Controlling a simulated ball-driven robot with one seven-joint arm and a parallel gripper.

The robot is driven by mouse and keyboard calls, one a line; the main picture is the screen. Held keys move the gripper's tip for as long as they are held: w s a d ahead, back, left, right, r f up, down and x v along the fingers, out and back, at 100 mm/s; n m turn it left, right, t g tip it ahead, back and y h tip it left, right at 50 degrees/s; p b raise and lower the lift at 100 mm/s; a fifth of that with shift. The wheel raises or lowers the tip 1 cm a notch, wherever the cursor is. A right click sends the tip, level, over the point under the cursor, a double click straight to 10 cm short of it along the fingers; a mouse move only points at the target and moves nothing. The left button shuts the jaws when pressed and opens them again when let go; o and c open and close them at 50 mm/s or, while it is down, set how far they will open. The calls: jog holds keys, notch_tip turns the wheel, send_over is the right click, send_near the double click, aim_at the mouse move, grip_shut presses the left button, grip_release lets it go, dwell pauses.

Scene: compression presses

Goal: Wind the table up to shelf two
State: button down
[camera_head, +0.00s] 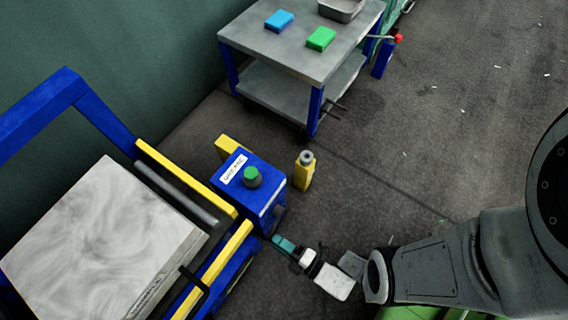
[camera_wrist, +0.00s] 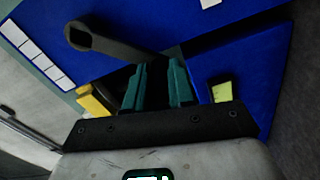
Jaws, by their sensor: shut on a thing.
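My gripper (camera_head: 284,245) reaches from the right to the side of the blue machine, low beside its blue box (camera_head: 265,188). In the wrist view its teal fingers (camera_wrist: 160,88) are closed around the end of a dark crank (camera_wrist: 112,45). The crank's arm runs up and left to a round end with a square hole. The handle between the fingers is mostly hidden. A pale marbled slab (camera_head: 105,240) lies in the blue and yellow frame at the left, and I cannot tell its level against any shelf.
A green button (camera_head: 251,175) tops the blue box. A yellow post (camera_head: 304,172) stands beside it. A grey cart (camera_head: 290,58) behind carries a blue block (camera_head: 279,21), a green block (camera_head: 321,38) and a metal tray (camera_head: 341,9). The floor on the right is mostly clear.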

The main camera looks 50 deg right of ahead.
notch_tip(320, 180, up, 7)
jog(key=a+m+p, duration=0.2)
jog(key=p, duration=0.3)
jog(key=shift+a+f+m, duration=0.15)
jog(key=shift+a+m, duration=0.2)
jog(key=shift+m, duration=0.05)
jog(key=shift+d+p, duration=0.2)
jog(key=shift+p, duration=0.1)
jog(key=c, duration=1)
grip_release()
jog(key=shift+o, duration=0.2)
jog(key=shift+s+a, duration=0.1)
jog(key=shift+a, duration=0.05)
